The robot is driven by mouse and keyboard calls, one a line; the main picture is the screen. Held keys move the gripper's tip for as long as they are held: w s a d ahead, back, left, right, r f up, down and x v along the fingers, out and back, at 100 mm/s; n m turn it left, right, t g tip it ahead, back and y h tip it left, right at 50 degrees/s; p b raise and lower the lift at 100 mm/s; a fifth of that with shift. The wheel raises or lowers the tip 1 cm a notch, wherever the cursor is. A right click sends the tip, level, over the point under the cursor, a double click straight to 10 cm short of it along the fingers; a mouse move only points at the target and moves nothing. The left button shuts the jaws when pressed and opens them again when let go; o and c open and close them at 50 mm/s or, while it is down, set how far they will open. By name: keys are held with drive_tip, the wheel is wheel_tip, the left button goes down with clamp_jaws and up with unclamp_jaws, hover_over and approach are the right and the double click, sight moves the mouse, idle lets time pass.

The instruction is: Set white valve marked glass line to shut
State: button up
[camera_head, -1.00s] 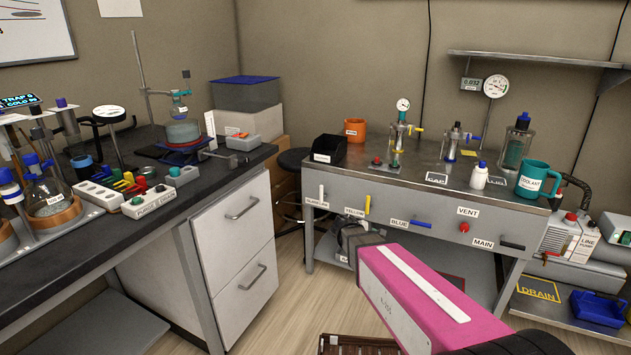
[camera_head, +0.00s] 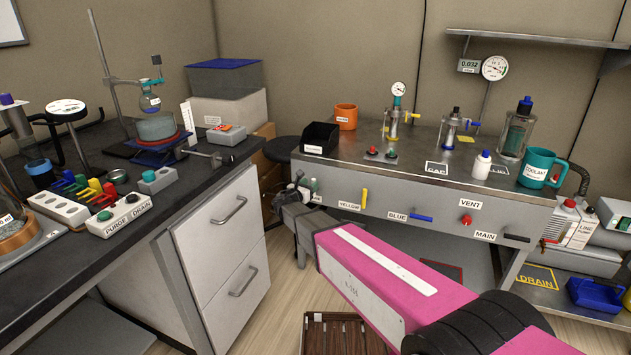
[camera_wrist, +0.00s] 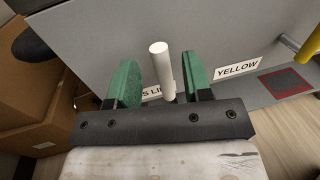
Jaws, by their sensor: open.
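The white valve handle (camera_wrist: 160,62) sticks up between the two green finger pads of my gripper (camera_wrist: 163,84) in the wrist view. The pads stand apart on either side of it, with a gap showing on both sides. In the head view my gripper (camera_head: 307,187) is at the left end of the bench front and hides most of the white valve.
The yellow handle (camera_head: 364,198), blue handle (camera_head: 421,217), red vent knob (camera_head: 466,219) and dark main handle (camera_head: 516,238) line the panel to the right. A black bin (camera_head: 321,138) stands on the bench above. White drawers (camera_head: 224,240) are to the left.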

drive_tip(key=shift+x, duration=2.6)
clamp_jaws()
